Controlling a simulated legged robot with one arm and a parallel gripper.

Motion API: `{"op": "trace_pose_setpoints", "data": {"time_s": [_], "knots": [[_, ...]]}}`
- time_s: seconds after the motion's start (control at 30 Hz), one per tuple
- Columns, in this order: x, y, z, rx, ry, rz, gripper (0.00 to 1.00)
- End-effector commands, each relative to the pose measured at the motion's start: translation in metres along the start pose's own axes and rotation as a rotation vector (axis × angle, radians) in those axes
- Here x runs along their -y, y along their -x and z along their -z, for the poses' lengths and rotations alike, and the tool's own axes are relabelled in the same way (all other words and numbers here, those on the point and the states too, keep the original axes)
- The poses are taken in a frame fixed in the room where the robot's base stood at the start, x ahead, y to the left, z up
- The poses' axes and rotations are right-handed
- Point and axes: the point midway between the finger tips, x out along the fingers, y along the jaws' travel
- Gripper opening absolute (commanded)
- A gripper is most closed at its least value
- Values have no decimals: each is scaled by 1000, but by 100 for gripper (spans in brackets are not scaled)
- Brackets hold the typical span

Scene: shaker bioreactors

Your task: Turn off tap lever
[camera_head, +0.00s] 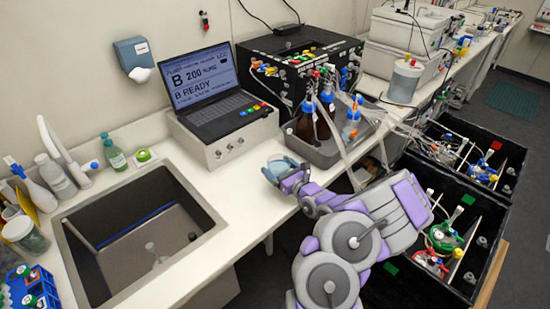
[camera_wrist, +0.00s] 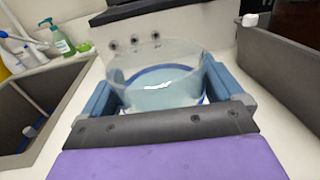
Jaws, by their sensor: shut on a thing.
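The white tap (camera_head: 60,152) stands at the back left rim of the sink (camera_head: 205,226), with its slim arm slanting up to the left. I cannot clearly make out which part is its lever, and I see no clear water stream. My gripper (camera_head: 281,168) is over the front edge of the counter, well to the right of the sink and tap. It is shut on a clear round container (camera_wrist: 160,88), held between the two blue fingers. Pale bluish liquid appears to be inside it. The sink also shows at the left of the wrist view (camera_wrist: 62,88).
A green soap bottle (camera_head: 115,154) and other bottles stand near the tap. A laptop on a grey box (camera_head: 222,148) stands behind the counter's clear stretch. A grey tray with bottles (camera_head: 318,154) is right of my gripper. Black crates (camera_head: 455,295) stand lower right.

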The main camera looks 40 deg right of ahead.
Motion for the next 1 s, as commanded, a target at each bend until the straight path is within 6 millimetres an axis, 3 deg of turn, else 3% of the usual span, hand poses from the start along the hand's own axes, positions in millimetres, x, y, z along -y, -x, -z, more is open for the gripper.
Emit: {"op": "trace_pose_setpoints", "data": {"time_s": [0.2,0.4,0.7,1.0], "knots": [[-18,44,-7,3,-7,4,41],[-28,67,-8,1,-5,3,41],[-35,80,-8,0,0,0,41],[-43,74,-10,2,2,-27,41]]}}
